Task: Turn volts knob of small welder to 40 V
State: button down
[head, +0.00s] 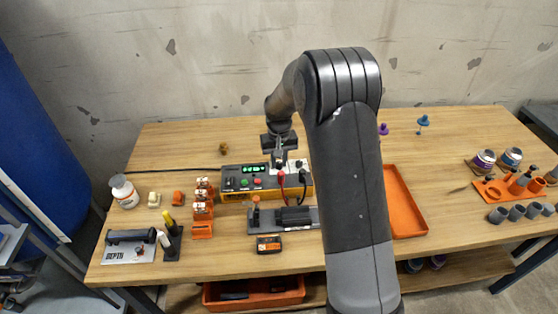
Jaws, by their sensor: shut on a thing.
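The small welder (232,181) is a dark box with a yellow lower front, standing on the wooden table left of the middle. Its green display (254,169) is lit, but the digits are too small to read. Coloured buttons sit below the display. My gripper (279,161) reaches down from above and is shut at the welder's upper panel, right of the display. The volts knob is hidden between the fingers, so its pointer cannot be read.
Red and black leads (281,181) plug into the welder's right front. A pale card (297,165) is beside the gripper. A dark fixture (262,222) and an orange-black meter (268,244) lie in front. An orange tray (402,207) is right, partly behind my arm.

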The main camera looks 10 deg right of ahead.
aim_at(279, 163)
jog(key=shift+m, duration=1.3)
jog(key=c, duration=1.2)
grip_release()
jog(key=shift+c, duration=0.2)
notch_tip(279, 163, up, 11)
